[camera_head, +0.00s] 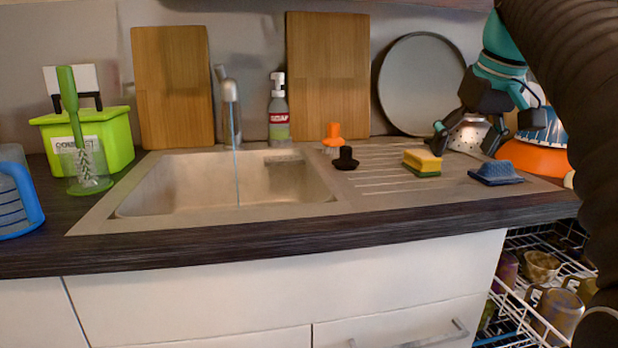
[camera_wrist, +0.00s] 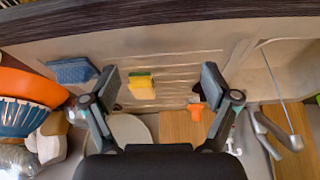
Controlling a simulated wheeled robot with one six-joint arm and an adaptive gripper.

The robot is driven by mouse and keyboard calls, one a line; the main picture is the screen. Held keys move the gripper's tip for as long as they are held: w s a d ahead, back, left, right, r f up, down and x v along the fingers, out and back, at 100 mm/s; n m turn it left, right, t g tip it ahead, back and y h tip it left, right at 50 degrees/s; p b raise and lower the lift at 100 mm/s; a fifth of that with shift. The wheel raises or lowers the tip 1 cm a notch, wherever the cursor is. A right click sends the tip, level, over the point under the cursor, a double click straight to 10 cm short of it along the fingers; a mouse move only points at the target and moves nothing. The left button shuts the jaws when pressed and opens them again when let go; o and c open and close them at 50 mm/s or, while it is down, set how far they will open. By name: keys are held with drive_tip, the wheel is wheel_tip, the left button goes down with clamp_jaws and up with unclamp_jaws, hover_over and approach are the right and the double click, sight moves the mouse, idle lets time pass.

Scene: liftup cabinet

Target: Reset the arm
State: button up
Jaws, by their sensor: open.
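My gripper (camera_head: 466,138) hangs at the right end of the counter in the head view, above the drainboard side, with its black fingers spread. In the wrist view my gripper (camera_wrist: 158,82) is open and its fingers are wide apart. Nothing is between the fingertips in contact with them. The yellow and green sponge (camera_head: 422,163) lies on the drainboard; it also shows in the wrist view (camera_wrist: 141,87), beyond the fingers. A blue scrubber (camera_head: 495,172) lies to its right in the head view.
The sink (camera_head: 225,190) has water running from the faucet (camera_head: 231,110). Cutting boards (camera_head: 328,70), a round pan (camera_head: 415,85) and a soap bottle (camera_head: 279,110) stand at the back. An orange bowl (camera_head: 535,158) is at the right. An open dishwasher rack (camera_head: 530,290) holds dishes below.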

drive_tip(key=s+a+f, duration=0.3)
drive_tip(key=s+f, duration=0.3)
drive_tip(key=f, duration=0.4)
drive_tip(key=s+a+f+m, duration=0.1)
drive_tip(key=s+a+f, duration=0.2)
drive_tip(key=s+f, duration=0.4)
drive_tip(key=s+a+f+t, duration=0.1)
drive_tip(key=s+a+f, duration=0.2)
drive_tip(key=s+f, duration=0.4)
wheel_tip(320, 180, down, 6)
drive_tip(key=shift+a+f+h, duration=0.1)
drive_tip(key=shift+a+h, duration=0.1)
drive_tip(key=shift+h, duration=0.1)
idle(0.5)
drive_tip(key=shift+o, duration=0.5)
